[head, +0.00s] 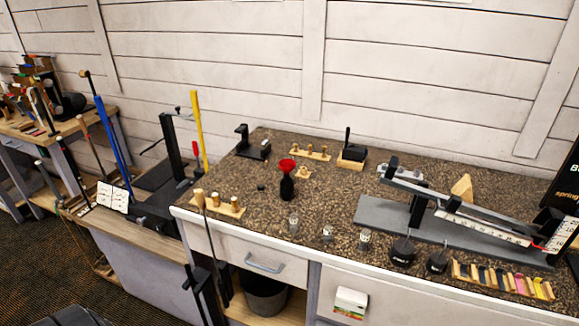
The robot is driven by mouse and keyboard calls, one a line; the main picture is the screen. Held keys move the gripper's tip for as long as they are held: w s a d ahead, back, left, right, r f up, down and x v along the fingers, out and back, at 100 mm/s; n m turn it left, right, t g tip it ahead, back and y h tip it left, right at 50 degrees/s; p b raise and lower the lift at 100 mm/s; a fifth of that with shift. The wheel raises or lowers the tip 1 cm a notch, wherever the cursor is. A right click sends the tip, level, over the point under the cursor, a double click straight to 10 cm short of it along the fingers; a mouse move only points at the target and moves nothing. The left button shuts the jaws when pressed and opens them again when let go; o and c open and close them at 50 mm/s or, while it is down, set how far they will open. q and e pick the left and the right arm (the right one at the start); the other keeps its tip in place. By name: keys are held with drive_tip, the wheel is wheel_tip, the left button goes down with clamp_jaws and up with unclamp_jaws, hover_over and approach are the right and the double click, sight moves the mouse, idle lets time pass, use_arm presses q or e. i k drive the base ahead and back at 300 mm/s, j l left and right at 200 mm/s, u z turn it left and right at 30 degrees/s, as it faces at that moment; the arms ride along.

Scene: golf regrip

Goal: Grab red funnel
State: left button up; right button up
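The red funnel (287,164) sits upright on top of a small black bottle (287,188) on the speckled brown bench top (330,205). It is left of the bench's middle. Neither of my grippers can be made out in the head view. A dark shape at the bottom left edge is too cut off to identify.
Wooden peg blocks (312,152) stand behind the funnel, and another (223,206) is at the front left. Small glass jars (293,222) stand in front. A long grey scale (455,222) fills the right side. Golf clubs stand on the left. An open drawerless shelf holds a bucket (265,295).

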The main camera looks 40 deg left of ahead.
sight(287, 165)
drive_tip(key=u, duration=0.3)
drive_tip(key=i+j+u, duration=0.1)
drive_tip(key=j+u, duration=0.3)
drive_tip(key=i+j+u, duration=0.1)
drive_tip(key=u, duration=0.3)
drive_tip(key=i+j+u, duration=0.2)
drive_tip(key=j+u, duration=0.2)
drive_tip(key=i+j, duration=0.3)
